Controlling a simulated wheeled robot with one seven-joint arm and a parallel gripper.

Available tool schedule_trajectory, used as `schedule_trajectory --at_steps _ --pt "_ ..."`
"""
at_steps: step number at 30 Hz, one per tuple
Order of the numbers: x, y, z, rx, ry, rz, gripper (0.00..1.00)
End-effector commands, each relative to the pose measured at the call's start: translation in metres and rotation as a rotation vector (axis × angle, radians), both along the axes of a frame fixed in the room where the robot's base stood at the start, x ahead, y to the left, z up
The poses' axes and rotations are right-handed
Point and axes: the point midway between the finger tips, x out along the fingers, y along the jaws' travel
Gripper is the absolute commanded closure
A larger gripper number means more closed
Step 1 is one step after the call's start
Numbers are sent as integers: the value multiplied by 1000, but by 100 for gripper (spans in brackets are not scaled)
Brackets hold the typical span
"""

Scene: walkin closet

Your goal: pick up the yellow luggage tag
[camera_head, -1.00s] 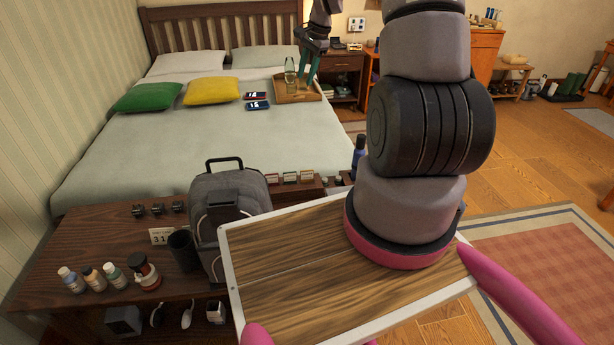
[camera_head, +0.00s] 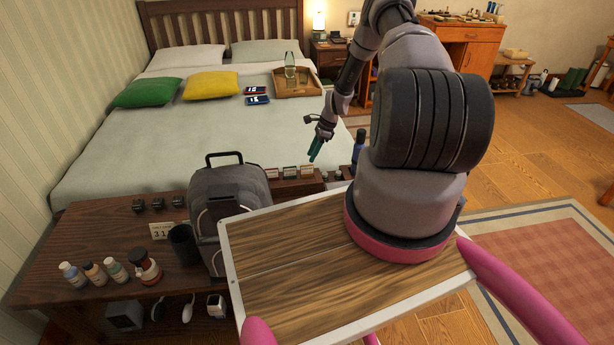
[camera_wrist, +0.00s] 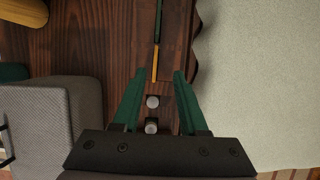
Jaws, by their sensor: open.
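A thin yellow-orange strip (camera_wrist: 155,65) stands out on the dark wood in the wrist view. It looks like the yellow luggage tag seen edge-on, though its face does not show. My gripper (camera_wrist: 158,77) is open above the wood, its green fingers spread on either side of the strip's near end. Nothing is held. In the head view my gripper (camera_head: 316,148) hangs above the far edge of the dark wooden bench (camera_head: 110,228), near the foot of the bed. I cannot make out the yellow tag in the head view.
Two small pale-topped cylinders (camera_wrist: 152,101) lie between my fingers in the wrist view. A grey backpack (camera_head: 231,190) stands left of my gripper. A blue bottle (camera_head: 359,146) stands to the right. The bed (camera_head: 220,135) lies behind; a thin green strip (camera_wrist: 158,20) lies beyond the yellow one.

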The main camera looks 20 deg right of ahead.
Motion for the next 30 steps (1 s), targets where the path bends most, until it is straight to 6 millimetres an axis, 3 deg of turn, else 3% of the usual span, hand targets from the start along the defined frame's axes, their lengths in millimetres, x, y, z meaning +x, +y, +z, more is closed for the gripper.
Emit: schedule_trajectory --at_steps 8,16,25,26,29,30 --pt "-1 9 -23 0 1 -1 57" --pt "-3 22 -59 0 1 1 57" --pt "-2 24 -65 -1 -1 0 57" --pt "-2 24 -65 -1 -1 0 61" --pt "-2 24 -64 -1 -1 0 100" --pt "-2 24 -64 -1 -1 0 100"
